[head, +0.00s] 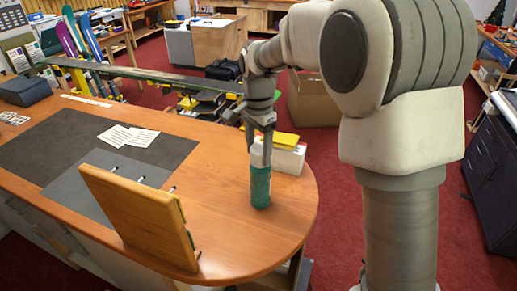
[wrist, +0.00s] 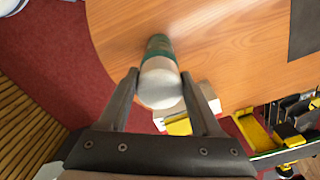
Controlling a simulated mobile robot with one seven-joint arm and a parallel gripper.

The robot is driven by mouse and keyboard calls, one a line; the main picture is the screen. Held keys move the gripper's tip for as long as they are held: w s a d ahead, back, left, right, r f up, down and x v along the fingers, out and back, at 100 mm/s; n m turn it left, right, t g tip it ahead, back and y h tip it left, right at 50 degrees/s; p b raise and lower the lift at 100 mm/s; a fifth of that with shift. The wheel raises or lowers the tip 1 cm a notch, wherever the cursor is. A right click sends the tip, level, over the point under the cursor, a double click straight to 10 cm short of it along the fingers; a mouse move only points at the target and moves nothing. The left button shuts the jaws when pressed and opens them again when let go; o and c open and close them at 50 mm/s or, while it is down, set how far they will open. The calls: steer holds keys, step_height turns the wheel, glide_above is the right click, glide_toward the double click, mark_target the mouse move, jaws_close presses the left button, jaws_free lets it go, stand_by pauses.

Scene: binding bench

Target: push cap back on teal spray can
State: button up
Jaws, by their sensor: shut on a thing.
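The teal spray can (head: 260,188) stands upright on the wooden bench near its rounded right end. Its body also shows beyond the cap in the wrist view (wrist: 159,44). The pale grey-white cap (wrist: 160,82) is between the fingers of my gripper (wrist: 160,77), which is shut on it. In the head view my gripper (head: 259,147) points down, with the cap in line above the can's body. The cap looks to be at the can's top; I cannot tell whether it is fully seated or a small gap is left.
A white box with a yellow top (head: 287,153) stands close behind and right of the can. A wooden board (head: 138,215) stands upright at front left. A dark mat (head: 75,140) with papers (head: 128,136) covers the left of the bench. Bare wood lies in front of the can.

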steer(key=o, duration=1.5)
steer(key=shift+r+p, duration=2.9)
steer(key=shift+r, duration=0.6)
steer(key=shift+c, duration=0.2)
jaws_close()
